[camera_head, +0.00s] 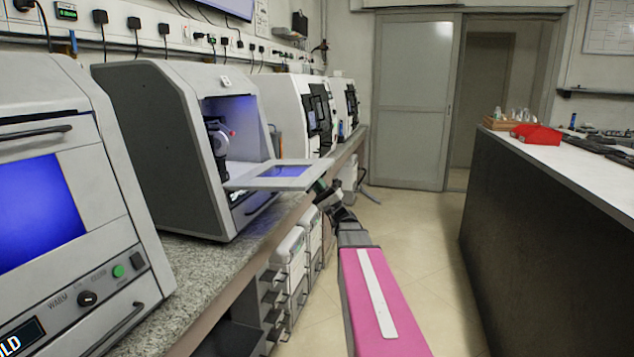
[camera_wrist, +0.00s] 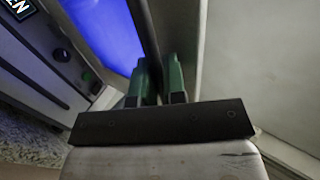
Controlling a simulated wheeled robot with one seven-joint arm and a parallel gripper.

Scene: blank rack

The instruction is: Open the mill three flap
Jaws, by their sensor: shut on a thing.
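The open flap (camera_head: 285,172) belongs to the second mill (camera_head: 150,130) from the left in the head view. It is swung down to nearly level, and the mill's blue-lit chamber (camera_head: 232,112) shows behind it. I cannot read a number on this mill. My gripper (camera_head: 320,187) is at the flap's outer corner. In the wrist view my gripper (camera_wrist: 157,75) has its green fingers shut on a dark handle bar (camera_wrist: 147,32). A blue-lit window (camera_wrist: 105,28) shows to the left of the bar.
A closed mill (camera_head: 50,190) with a blue window stands in the left foreground. Further mills (camera_head: 290,110) stand beyond along the granite counter (camera_head: 215,262). Drawer units (camera_head: 288,265) are under it. A dark-sided bench (camera_head: 540,220) runs at right, with open floor (camera_head: 420,235) between.

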